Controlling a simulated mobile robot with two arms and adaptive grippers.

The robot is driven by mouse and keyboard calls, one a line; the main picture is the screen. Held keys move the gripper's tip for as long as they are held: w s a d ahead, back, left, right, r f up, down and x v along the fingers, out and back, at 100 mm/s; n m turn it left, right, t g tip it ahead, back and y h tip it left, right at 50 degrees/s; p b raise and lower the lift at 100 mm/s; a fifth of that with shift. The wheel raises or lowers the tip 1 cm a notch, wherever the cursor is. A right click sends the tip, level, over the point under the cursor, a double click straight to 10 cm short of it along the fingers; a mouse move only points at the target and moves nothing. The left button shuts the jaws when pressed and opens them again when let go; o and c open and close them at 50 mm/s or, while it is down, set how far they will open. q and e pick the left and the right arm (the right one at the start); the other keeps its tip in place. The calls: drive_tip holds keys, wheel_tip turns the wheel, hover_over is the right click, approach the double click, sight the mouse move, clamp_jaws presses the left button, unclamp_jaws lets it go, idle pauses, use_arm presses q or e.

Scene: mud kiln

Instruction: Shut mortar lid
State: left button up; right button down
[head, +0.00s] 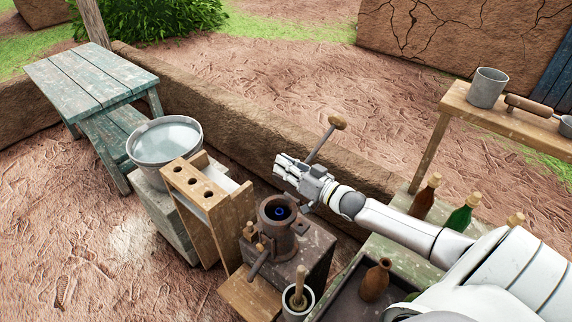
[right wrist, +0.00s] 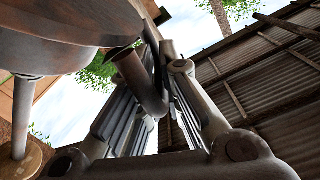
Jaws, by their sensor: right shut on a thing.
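My right gripper (head: 282,163) reaches in from the right, just above and behind a brown pot-shaped mortar (head: 273,228) on a dark box. The mortar's mouth is open at the top, with a small blue spot inside. A metal rod with a wooden knob (head: 337,122) rises beside the gripper; its lower end is hidden behind the gripper. In the right wrist view the fingers (right wrist: 160,75) are shut on a brown tube-like piece (right wrist: 138,78). A brown round part (right wrist: 75,18) is close at upper left. I cannot tell which piece is the lid. My left gripper is out of view.
A wooden rack (head: 212,205) with holes and a water basin (head: 165,142) stand left of the mortar. A grey cup (head: 292,314) with a wooden stick stands in front. Bottles (head: 424,197) stand at right, under the bench (head: 500,110). A low mud wall (head: 240,130) runs behind.

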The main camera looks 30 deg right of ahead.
drive_tip(key=c, duration=1.5)
unclamp_jaws()
drive_tip(key=shift+a, duration=0.1)
drive_tip(key=shift+s+d+f, duration=0.15)
drive_tip(key=shift+s, duration=0.4)
drive_tip(key=shift+s+d+f, duration=0.15)
drive_tip(key=shift+s, duration=0.35)
drive_tip(key=v, duration=1)
drive_tip(key=shift+d+r, duration=0.1)
drive_tip(key=shift+r, duration=0.25)
drive_tip(key=shift+w, duration=0.1)
